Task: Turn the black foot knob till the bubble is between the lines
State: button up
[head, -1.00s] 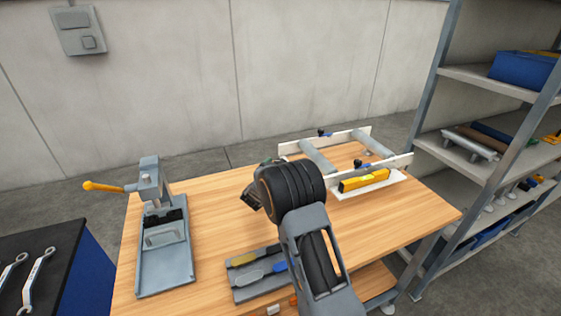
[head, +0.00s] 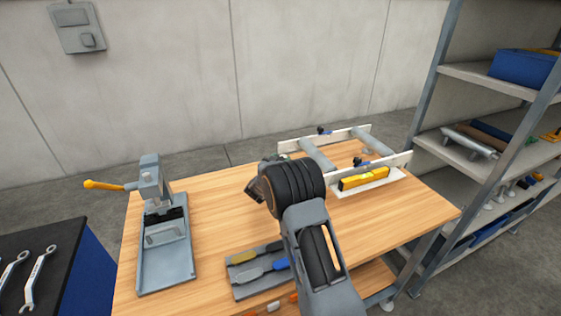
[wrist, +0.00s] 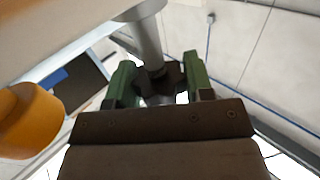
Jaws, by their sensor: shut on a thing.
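In the wrist view the black foot knob (wrist: 172,76) sits at the end of a grey post (wrist: 149,42). My gripper (wrist: 160,84) has its two green fingers on either side of the knob and is shut on it. In the head view my own wrist hides the fingers and the knob. A yellow spirit level (head: 364,179) lies along the near side of the white frame with grey rollers (head: 395,161), at the right of the wooden table. Its bubble is too small to read.
A grey press with a yellow-tipped lever (head: 166,268) stands at the table's left. A grey tray of hand tools (head: 245,291) lies near the front edge, beside my arm. A shelf rack (head: 482,80) stands at the right. A rounded orange thing (wrist: 30,120) is close at the wrist view's left.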

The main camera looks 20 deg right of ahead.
jog(key=shift+c, duration=1.2)
jog(key=shift+f+n+t+y+b, duration=0.2)
jog(key=shift+n+t+y+b, duration=0.25)
jog(key=shift+b, duration=0.5)
jog(key=shift+r+n+t+y, duration=0.15)
jog(key=shift+n+t+y, duration=0.1)
jog(key=shift+y, duration=0.1)
jog(key=o, duration=0.9)
jog(key=b+v, duration=0.2)
jog(key=v, duration=1.2)
jog(key=shift+r+b, duration=0.1)
jog(key=shift+b, duration=0.2)
